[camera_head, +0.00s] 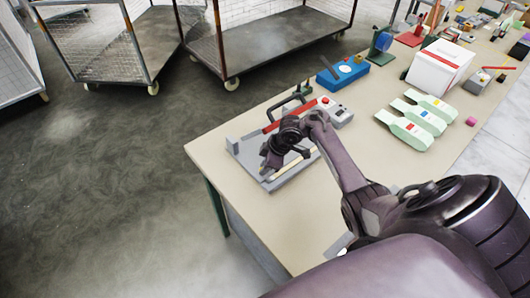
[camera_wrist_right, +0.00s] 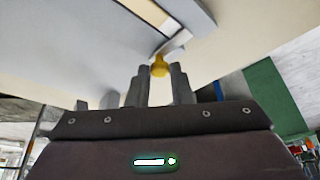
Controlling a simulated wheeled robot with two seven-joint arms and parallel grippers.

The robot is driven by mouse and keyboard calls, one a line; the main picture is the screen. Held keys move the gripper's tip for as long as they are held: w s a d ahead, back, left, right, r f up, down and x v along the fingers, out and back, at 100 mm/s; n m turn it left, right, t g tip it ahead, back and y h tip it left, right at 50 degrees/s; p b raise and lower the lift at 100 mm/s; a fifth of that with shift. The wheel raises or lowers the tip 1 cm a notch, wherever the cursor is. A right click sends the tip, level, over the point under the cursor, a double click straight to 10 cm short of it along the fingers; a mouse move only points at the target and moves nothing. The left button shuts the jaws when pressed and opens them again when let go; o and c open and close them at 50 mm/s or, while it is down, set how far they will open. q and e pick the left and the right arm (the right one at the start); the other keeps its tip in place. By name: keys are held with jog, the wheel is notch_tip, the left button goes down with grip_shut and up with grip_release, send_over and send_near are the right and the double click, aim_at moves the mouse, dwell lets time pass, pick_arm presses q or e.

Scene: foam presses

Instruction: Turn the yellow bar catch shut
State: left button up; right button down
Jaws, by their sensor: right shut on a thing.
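The yellow bar catch (camera_wrist_right: 159,66) shows in the right wrist view as a small yellow knob-like end between my fingertips. My right gripper (camera_wrist_right: 160,80) is shut on it. In the head view my right gripper (camera_head: 270,157) is low over the left part of a grey press (camera_head: 242,151) and hides the catch there. The press has a red bar (camera_head: 272,127) at its back and a pale strip (camera_head: 293,166) at its front. How far the catch is turned cannot be told. My left gripper is not in view.
A control box (camera_head: 338,115) with a red button stands beside the press. A blue device (camera_head: 342,74), several pale green bottle-shaped things (camera_head: 418,117) and a white box (camera_head: 438,65) stand farther along the table (camera_head: 222,146). Wire carts (camera_head: 110,45) stand on the floor behind.

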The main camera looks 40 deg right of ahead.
jog(key=c, duration=1.3)
grip_release()
